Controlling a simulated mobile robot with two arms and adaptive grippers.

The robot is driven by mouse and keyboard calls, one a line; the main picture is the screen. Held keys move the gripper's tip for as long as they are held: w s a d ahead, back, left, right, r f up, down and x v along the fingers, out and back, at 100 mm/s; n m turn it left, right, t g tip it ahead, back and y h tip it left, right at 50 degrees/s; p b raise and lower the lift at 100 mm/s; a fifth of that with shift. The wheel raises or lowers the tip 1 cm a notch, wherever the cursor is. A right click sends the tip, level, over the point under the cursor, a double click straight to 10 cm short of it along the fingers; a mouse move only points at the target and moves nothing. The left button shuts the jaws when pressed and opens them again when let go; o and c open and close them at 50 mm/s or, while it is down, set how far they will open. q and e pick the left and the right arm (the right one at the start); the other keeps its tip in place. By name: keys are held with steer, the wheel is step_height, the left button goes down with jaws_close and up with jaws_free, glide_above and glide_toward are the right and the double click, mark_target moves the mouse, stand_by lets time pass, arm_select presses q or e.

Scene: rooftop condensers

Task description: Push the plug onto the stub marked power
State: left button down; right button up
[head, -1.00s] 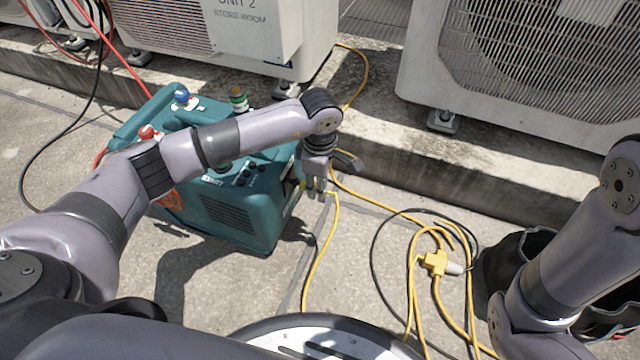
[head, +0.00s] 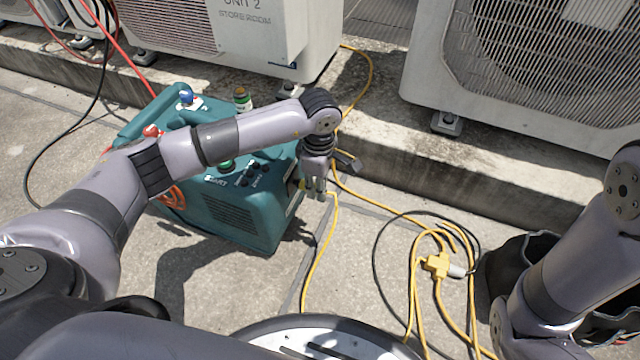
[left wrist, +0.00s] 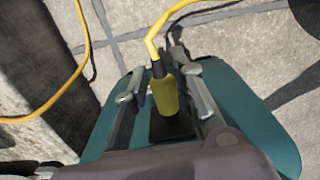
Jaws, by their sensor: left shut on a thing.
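The teal machine (head: 240,215) stands on the roof floor left of centre, with its right side facing my left gripper (head: 315,190). In the left wrist view my left gripper (left wrist: 163,98) is shut on the yellow plug (left wrist: 165,96), with one finger on each side. The plug's nose points to a dark recess (left wrist: 170,126) in the teal side, at or very near it; I cannot tell how far in it is. The stub itself and its marking are hidden. The yellow cable (head: 333,215) trails from the plug. My right gripper is out of view.
A concrete ledge (head: 400,175) carrying condenser units (head: 270,35) runs behind. A yellow splitter with coiled cable (head: 437,264) lies on the floor to the right, near a dark bag (head: 508,262). Red and black hoses hang at the upper left.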

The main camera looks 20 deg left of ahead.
arm_select(q)
steer(key=c, duration=1.3)
jaws_free()
steer(key=shift+a, duration=0.1)
steer(key=d, duration=0.7)
steer(key=shift+s+d, duration=0.15)
steer(key=shift+d, duration=0.15)
